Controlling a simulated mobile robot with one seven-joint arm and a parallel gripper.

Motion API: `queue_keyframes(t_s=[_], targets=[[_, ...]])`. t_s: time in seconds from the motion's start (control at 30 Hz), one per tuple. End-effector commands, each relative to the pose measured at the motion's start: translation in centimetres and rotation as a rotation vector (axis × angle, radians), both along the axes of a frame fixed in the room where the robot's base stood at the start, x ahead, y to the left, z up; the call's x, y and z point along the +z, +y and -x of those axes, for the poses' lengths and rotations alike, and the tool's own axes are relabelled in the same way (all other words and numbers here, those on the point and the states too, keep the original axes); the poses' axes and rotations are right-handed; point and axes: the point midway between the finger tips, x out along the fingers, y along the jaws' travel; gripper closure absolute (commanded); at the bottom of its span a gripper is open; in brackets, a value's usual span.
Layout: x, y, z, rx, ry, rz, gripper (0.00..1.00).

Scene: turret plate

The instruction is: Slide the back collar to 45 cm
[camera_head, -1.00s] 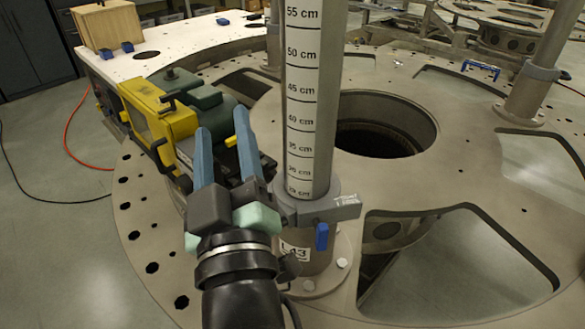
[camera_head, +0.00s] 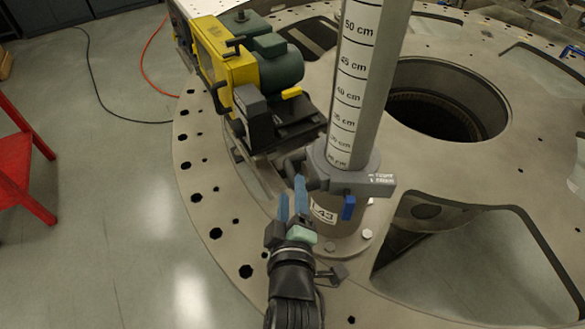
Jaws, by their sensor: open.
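A grey collar (camera_head: 376,184) sits around the foot of the scaled post (camera_head: 369,60), near the lowest visible marks. The scale shows 45 cm well above it. A blue lever (camera_head: 348,207) hangs from the collar's front, and small lettering on its side is unreadable. I cannot tell whether this is the back collar. My gripper (camera_head: 292,194) is open and empty, its blue fingers pointing up just left of the collar and in front of the post base. I cannot tell whether a finger touches the collar or the base. A label (camera_head: 323,214) on the base is partly covered.
A yellow and green machine (camera_head: 250,60) stands on the turret plate (camera_head: 204,200) behind my gripper. Round and wedge-shaped openings lie right of the post. A red stand (camera_head: 20,165) is at the far left, with bare floor (camera_head: 110,200) between.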

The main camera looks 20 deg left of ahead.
Motion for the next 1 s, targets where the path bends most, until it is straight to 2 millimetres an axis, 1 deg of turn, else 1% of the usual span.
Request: queue_keyframes(t_s=[0.03,0.2,0.4,0.57,0.83,0.97,1.0], targets=[[0.1,0.4,-1.0,0.000,-0.001,-0.001,0.47],[-0.5,1.4,-3.4,0.000,-0.001,-0.001,0.47],[-1.1,2.2,-5.2,0.001,-0.002,0.000,0.47],[-1.3,2.4,-5.8,0.000,-0.001,-0.001,0.47],[-1.4,2.4,-5.8,0.000,-0.001,-0.001,0.47],[-1.4,2.4,-5.8,-0.001,-0.001,0.000,0.70],[-1.4,2.4,-5.8,-0.001,-0.001,0.000,0.77]])
